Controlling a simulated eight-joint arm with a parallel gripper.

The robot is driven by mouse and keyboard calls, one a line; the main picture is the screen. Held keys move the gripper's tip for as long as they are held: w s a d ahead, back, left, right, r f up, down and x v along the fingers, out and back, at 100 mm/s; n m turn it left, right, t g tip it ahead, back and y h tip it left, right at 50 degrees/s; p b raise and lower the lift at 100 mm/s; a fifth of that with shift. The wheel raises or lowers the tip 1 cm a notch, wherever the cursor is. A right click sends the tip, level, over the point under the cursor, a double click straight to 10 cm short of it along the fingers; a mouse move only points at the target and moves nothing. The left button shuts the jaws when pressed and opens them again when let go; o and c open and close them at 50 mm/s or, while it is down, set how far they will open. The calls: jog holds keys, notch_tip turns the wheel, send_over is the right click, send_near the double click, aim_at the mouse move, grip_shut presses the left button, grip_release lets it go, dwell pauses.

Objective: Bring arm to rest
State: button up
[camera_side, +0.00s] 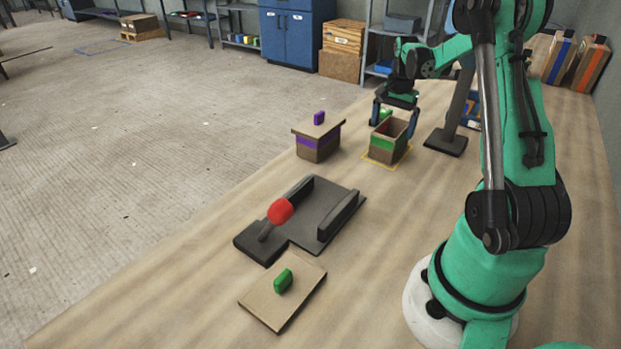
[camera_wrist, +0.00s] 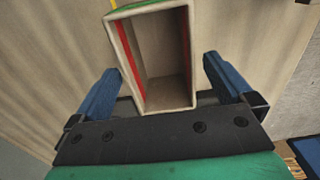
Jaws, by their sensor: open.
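My gripper (camera_side: 393,130) is at the far part of the bench, over an open-topped box with a green band (camera_side: 384,147). Its blue fingers are spread on either side of the box, apart from it in the wrist view. There the box (camera_wrist: 117,50) shows an empty inside with red strips on its walls. A tan lid with a green handle (camera_side: 262,305) lies flat on the bench at the front. A second box with a purple band (camera_side: 317,149) has a lid with a purple handle (camera_side: 319,118) on top.
A dark grey fixture (camera_side: 322,215) with raised side rails and a red-knobbed lever (camera_side: 279,211) stands mid-bench. A yellow outline (camera_side: 369,160) surrounds the green-banded box. A dark post on a base (camera_side: 445,142) stands right of it. Cartons (camera_side: 590,65) stand at the back right.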

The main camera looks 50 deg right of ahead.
notch_tip(320, 180, up, 11)
notch_tip(320, 180, down, 12)
jog(key=shift+f, duration=0.15)
notch_tip(320, 180, up, 20)
jog(key=r, duration=0.1)
jog(key=w+a+f, duration=0.1)
jog(key=a+f, duration=0.1)
jog(key=a, duration=2.4)
notch_tip(320, 180, down, 8)
jog(key=shift+w+a+r, duration=0.15)
jog(key=shift+w+a, duration=0.05)
dwell(0.4)
